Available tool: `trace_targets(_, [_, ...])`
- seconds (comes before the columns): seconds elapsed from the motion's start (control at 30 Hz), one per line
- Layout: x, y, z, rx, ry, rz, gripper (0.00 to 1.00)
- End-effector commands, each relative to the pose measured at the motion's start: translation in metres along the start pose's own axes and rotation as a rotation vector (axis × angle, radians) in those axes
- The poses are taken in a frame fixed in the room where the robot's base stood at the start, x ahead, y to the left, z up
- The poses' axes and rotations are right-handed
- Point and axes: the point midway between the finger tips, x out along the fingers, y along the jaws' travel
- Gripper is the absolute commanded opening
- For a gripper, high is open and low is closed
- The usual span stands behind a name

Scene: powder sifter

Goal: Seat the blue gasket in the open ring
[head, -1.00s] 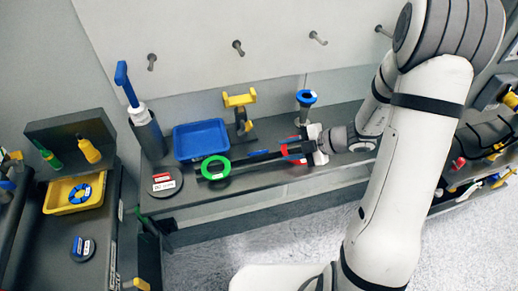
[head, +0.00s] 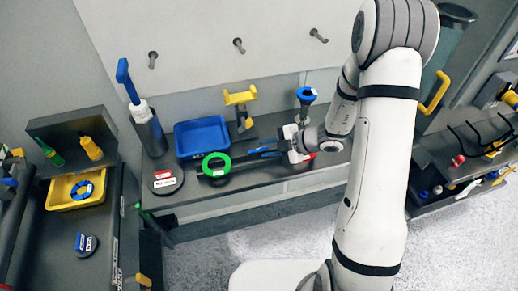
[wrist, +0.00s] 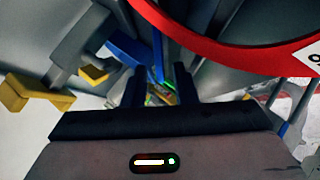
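A blue ring with a pale label, which looks like the blue gasket (head: 82,190), lies in the yellow tray (head: 57,203) on the left stand. A green ring (head: 214,175) sits at the left end of a dark bar on the middle bench. A red ring (wrist: 235,58) crosses the upper right of the wrist view, close to the camera; its red edge shows by my gripper in the head view. I cannot tell which ring is the open one. My gripper (wrist: 158,80) is low over the bench, far right of the gasket, its dark fingers apart with nothing clearly held.
A blue tray (head: 202,138), a yellow-topped stand (head: 240,98) and a blue-topped funnel (head: 306,95) are on the bench. A dark disc (head: 165,181) is left of the green ring. A blue-and-white labelled disc (head: 85,244) lies in front of the yellow tray. The floor is clear.

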Motion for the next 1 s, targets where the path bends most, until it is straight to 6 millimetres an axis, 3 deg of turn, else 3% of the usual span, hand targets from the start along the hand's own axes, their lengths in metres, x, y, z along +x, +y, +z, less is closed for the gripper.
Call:
trace_targets(0.3, [-0.001, 0.0, 0.0, 0.0, 0.0, 0.0, 0.0])
trace_targets(0.77, [-0.003, 0.003, -0.002, -0.001, -0.001, 0.001, 0.0])
trace_targets(1.0, [-0.023, 0.028, -0.022, -0.006, -0.002, 0.004, 0.0])
